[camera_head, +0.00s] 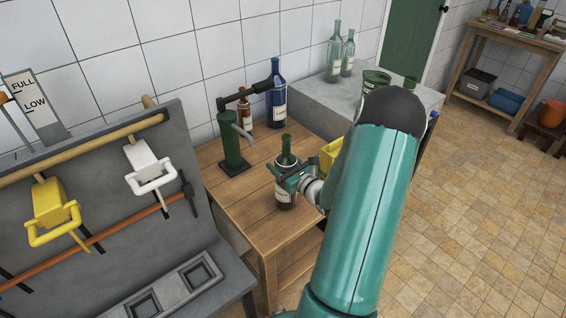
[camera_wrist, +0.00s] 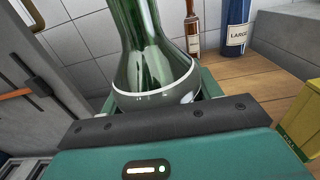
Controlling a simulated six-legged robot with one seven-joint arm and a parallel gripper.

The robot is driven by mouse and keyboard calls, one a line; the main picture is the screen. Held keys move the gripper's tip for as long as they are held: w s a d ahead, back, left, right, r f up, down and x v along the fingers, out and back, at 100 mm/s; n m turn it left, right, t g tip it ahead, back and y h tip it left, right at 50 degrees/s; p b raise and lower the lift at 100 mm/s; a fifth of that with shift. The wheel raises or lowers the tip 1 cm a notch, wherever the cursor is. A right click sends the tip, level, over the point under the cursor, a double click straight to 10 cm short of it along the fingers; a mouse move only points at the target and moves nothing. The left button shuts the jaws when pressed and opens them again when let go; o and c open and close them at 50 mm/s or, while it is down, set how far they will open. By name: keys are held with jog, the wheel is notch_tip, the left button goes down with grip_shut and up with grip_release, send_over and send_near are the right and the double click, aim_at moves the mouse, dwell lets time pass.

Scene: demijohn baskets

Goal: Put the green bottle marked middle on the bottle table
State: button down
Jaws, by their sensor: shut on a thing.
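A green bottle (camera_head: 286,191) with a pale label stands upright at the wooden bottle table (camera_head: 240,197), near its front. I cannot tell whether its base touches the tabletop. My gripper (camera_head: 288,172) is shut around the bottle's upper body, below the neck. In the wrist view the green glass bottle (camera_wrist: 152,55) rises between my jaws, with a white line around it just above them. The word on its label is not readable in either view.
A green corking device (camera_head: 231,150) stands behind the bottle. A brown bottle (camera_head: 244,110) and a blue bottle marked LARGE (camera_wrist: 236,28) stand at the back. A yellow box (camera_head: 329,154) is to the right. A grey rack with yellow and white tools (camera_head: 150,168) is at left.

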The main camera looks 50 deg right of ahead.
jog(key=shift+c, duration=1.6)
grip_release()
jog(key=s+a, duration=0.1)
jog(key=s, duration=1.1)
jog(key=shift+a, duration=0.2)
jog(key=shift+r, duration=0.1)
